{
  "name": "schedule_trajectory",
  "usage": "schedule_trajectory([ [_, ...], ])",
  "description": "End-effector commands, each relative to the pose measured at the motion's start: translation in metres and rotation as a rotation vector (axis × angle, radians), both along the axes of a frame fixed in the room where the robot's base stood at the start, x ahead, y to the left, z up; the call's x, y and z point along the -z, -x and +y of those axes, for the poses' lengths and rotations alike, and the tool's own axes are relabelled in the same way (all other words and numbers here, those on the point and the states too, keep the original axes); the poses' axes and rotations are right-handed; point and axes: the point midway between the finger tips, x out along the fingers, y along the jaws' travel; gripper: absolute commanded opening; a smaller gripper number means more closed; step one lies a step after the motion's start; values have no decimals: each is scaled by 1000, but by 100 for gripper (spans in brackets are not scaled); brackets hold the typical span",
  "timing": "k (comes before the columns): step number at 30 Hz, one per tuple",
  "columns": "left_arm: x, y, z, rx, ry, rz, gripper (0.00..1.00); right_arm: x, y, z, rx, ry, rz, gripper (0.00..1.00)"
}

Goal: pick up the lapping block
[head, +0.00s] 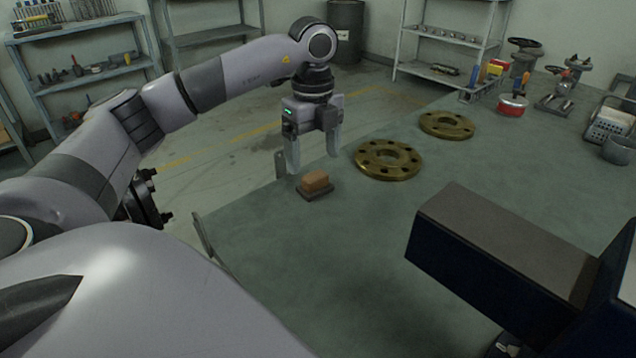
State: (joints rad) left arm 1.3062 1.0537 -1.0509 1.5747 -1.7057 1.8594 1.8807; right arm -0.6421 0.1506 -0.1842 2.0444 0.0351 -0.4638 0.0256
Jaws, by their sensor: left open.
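The lapping block (315,182) looks like a small tan-brown block on a darker flat base. It sits on the green-grey workbench (310,245), near its left edge. My left gripper (314,165) is open and points down, with its two fingers apart just above and behind the block. The fingers do not appear to touch it, though the exact gap is hard to judge. My right gripper does not show.
Two brass flanges (388,172) (447,125) lie right of the block. A dark blue box-shaped body (500,255) fills the lower right.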

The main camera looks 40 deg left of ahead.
Motion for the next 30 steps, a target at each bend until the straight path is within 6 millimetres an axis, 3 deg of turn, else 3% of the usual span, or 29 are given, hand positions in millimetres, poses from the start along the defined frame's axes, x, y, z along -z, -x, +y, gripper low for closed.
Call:
schedule_trajectory([
  [7,37,-2,0,1,0,1,83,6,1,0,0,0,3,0],
  [16,43,-2,-1,2,1,-2,83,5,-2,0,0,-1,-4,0],
  [17,43,-2,-1,2,1,-2,76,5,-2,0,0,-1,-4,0],
  [23,42,-2,-1,2,1,-2,11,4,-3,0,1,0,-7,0],
  [30,40,-2,-1,2,3,-4,10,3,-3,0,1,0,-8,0],
])
